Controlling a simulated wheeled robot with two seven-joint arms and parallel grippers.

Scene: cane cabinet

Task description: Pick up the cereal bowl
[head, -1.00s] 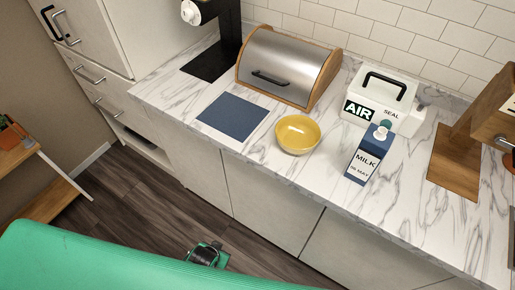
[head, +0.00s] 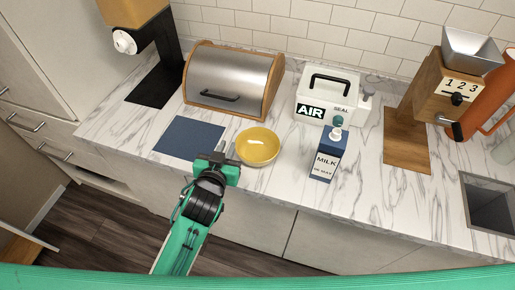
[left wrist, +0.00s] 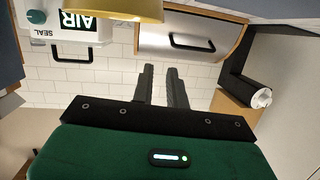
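The yellow cereal bowl (head: 257,147) stands upright on the marble counter (head: 370,205), with nothing visible in it. It is right of the blue mat and left of the milk carton. My left gripper (head: 217,158) is just left of the bowl's near side in the head view. In the left wrist view the bowl (left wrist: 115,12) shows at the top edge, partly cut off. There the gripper's two dark fingers (left wrist: 162,75) are apart with a narrow empty gap between them. I cannot tell whether the gripper touches the bowl. My right gripper is not in view.
The milk carton (head: 327,157) and white AIR SEAL box (head: 325,97) stand right of the bowl. The bread box (head: 232,78) is behind it, the blue mat (head: 188,139) to its left. A wooden dispenser (head: 408,140) and sink (head: 487,205) are farther right.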

